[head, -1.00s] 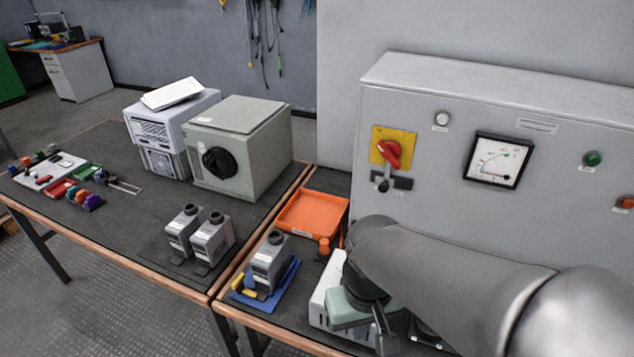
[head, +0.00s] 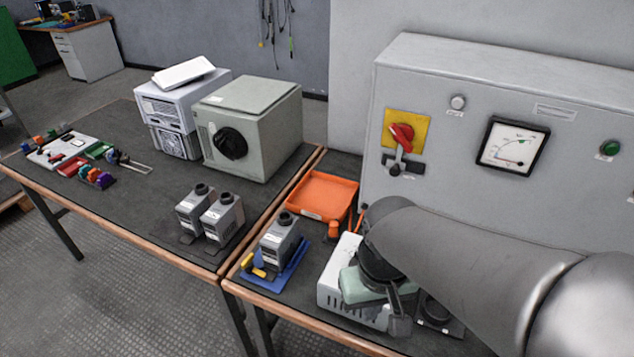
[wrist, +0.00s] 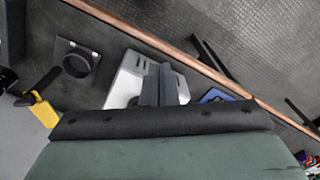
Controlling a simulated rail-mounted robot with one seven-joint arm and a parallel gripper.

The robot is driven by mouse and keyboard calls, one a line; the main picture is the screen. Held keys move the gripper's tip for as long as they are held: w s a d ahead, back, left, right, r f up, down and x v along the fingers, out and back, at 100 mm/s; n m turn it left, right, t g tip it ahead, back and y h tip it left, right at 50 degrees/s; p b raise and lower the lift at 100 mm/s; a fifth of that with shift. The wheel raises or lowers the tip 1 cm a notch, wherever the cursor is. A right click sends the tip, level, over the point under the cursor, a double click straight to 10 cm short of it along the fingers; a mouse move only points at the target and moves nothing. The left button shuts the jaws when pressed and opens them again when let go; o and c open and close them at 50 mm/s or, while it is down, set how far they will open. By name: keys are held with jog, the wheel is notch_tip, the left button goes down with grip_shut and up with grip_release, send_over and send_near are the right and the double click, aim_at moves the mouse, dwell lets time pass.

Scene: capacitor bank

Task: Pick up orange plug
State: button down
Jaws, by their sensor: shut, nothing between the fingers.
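A small orange plug-like piece (head: 333,230) stands at the front right corner of the orange tray in the head view. Another small orange piece (head: 93,175) sits among coloured connectors on the far left table. I cannot tell which is the orange plug. My gripper (head: 399,325) is shut and empty, pointing down by the front right of a white vented box (head: 338,277). Its fingers (wrist: 160,85) show before the white box (wrist: 128,80) in the wrist view. Neither orange piece shows in the wrist view. The gripper is right of both.
The orange tray (head: 322,196) lies left of the grey cabinet (head: 450,80). A grey device on a blue plate (head: 290,272) stands left of the white box. A black ring fixture (head: 437,308) is right of my gripper. The left table's (head: 110,215) front is mostly clear.

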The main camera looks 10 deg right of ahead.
jog(key=c, duration=1.2)
grip_release()
jog(key=shift+o, duration=0.2)
jog(key=n+b, duration=0.7)
jog(key=n, duration=0.7)
send_over(334, 223)
jog(key=f, duration=0.2)
notch_tip(334, 223, down, 11)
jog(key=shift+w+d+f, duration=0.1)
jog(key=shift+w+f, duration=0.05)
jog(key=shift+f, duration=2.7)
